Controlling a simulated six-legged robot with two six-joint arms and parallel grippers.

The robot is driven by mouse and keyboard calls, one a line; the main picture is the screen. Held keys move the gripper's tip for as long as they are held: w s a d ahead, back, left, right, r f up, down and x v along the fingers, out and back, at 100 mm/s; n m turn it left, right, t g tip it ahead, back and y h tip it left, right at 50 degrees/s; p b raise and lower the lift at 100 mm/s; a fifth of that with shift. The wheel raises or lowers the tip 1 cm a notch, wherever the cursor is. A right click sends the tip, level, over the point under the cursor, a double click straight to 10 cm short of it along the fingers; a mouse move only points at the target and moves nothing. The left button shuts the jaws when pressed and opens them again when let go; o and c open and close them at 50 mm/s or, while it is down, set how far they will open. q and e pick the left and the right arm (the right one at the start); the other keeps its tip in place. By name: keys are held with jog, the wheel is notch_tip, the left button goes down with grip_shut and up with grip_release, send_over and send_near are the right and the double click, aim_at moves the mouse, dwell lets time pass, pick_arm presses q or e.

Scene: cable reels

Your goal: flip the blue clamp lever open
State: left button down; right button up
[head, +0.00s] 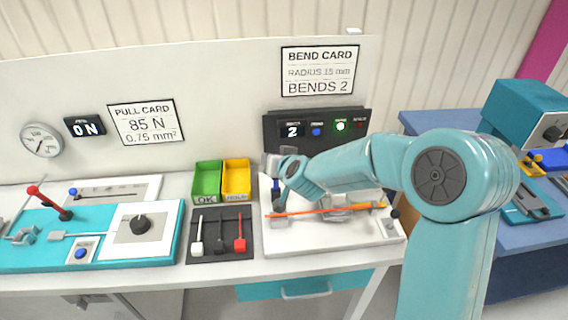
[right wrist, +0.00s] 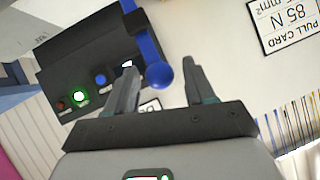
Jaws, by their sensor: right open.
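The blue clamp lever (right wrist: 149,48) shows in the right wrist view as a blue bar ending in a round knob. The knob (right wrist: 158,76) lies between the two fingers of my right gripper (right wrist: 161,82), with a visible gap to the right finger. My right gripper is open. In the head view the blue lever (head: 277,191) stands at the left end of the white bending fixture (head: 285,240), partly hidden by my right wrist. An orange cable (head: 320,211) lies across the fixture. My left gripper is out of view.
A dark panel (head: 272,128) with a display reading 2 and a lit green button stands behind the fixture. Green (head: 207,180) and yellow (head: 236,178) bins and a dark tool tray (head: 220,258) are to its left. A teal pull tester (head: 25,250) stands further left.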

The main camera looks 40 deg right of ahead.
jog(key=p+v, duration=0.2)
jog(key=v, duration=1.2)
jog(key=shift+s+r, duration=0.2)
jog(key=shift+s, duration=0.1)
jog(key=shift+s+a, duration=0.1)
jog(key=shift+a, duration=0.05)
